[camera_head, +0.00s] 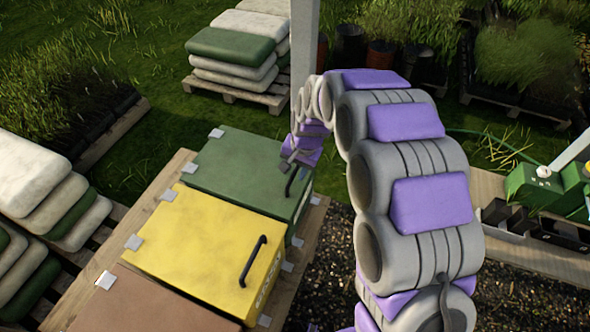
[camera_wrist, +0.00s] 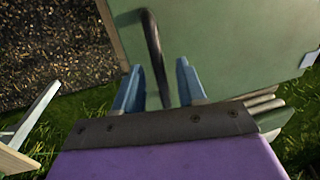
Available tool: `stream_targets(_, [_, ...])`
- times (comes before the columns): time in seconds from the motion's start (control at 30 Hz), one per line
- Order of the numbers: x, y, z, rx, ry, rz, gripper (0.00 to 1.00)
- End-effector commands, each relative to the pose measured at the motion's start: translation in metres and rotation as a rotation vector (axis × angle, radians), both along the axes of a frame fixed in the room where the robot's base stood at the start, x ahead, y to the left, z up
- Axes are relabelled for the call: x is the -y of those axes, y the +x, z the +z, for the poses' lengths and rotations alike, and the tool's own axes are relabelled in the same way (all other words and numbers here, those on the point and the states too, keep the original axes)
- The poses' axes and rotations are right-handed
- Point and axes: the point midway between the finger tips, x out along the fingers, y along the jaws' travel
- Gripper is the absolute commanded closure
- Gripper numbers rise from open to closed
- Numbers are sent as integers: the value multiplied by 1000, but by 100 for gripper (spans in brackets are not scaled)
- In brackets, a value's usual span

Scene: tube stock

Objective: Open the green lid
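The green lid (camera_head: 240,163) lies shut on the far box of a row, behind the yellow one. Its black handle (camera_head: 291,182) is at the lid's right side. In the wrist view the green lid (camera_wrist: 225,45) fills the upper right, and the handle (camera_wrist: 155,55) runs down between the two blue fingers of my gripper (camera_wrist: 160,88). The fingers are apart, one on each side of the handle, with gaps visible. In the head view my gripper (camera_head: 290,162) is at the lid's right edge, partly hidden by my arm.
A yellow lid (camera_head: 205,235) with a black handle and a brown lid (camera_head: 150,305) are nearer in the row. A grey post (camera_head: 304,40) stands behind the green box. Stacked sacks (camera_head: 240,45) are at the back and left. A green machine (camera_head: 545,190) is at right.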

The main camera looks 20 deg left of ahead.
Motion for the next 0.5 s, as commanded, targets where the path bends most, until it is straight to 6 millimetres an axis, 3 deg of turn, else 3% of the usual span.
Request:
stream_targets(0.3, [0,0,-2,0,0,0,60])
stream_targets(0.5, [0,0,-2,-1,0,0,79])
